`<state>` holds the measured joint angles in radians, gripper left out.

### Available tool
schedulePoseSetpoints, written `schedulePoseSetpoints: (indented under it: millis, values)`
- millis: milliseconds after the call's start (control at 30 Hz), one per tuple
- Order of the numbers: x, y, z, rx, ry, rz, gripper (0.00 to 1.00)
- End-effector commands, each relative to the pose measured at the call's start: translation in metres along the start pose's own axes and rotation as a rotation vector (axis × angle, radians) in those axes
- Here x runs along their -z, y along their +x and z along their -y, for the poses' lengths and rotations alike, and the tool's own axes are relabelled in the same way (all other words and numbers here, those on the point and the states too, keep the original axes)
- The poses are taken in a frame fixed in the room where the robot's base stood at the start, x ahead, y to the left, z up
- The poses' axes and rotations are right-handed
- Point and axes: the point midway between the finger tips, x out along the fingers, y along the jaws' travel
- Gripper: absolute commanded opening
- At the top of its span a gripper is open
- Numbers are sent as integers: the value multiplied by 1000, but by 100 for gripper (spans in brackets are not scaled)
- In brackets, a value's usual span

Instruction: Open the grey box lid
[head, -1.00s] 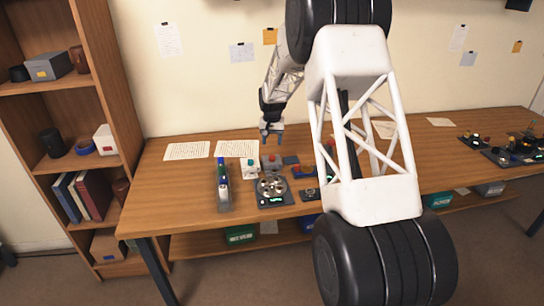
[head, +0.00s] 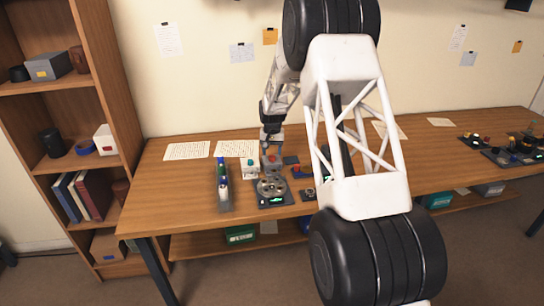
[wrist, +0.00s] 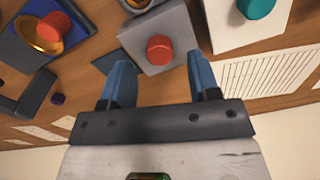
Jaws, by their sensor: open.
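The grey box (wrist: 145,52) has a flat square grey lid with a red knob (wrist: 159,48) on top. In the wrist view it lies just beyond my fingertips, its near edge between them. In the head view the red knob (head: 272,158) shows right under my gripper (head: 271,151). My gripper (wrist: 161,72) has its two blue fingers spread apart, with nothing held between them. The lid lies flat on the box. How far the fingers are above the lid is hard to tell.
A white box with a teal knob (wrist: 257,8) stands close to the right. A blue block with a gold dish and red knob (wrist: 45,33) is at left. A dial device (head: 271,187) and a long tray of bottles (head: 223,188) sit in front. Papers (head: 187,150) lie behind.

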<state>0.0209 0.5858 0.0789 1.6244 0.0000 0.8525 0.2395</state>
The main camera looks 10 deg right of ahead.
Motion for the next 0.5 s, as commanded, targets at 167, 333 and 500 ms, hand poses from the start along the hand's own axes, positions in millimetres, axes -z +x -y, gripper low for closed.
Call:
schedulePoseSetpoints:
  millis: [167,333,500]
  values:
    - [0,18,0,0,0,1,56]
    - [0,26,0,0,0,-1,56]
    - [0,27,0,0,0,-1,56]
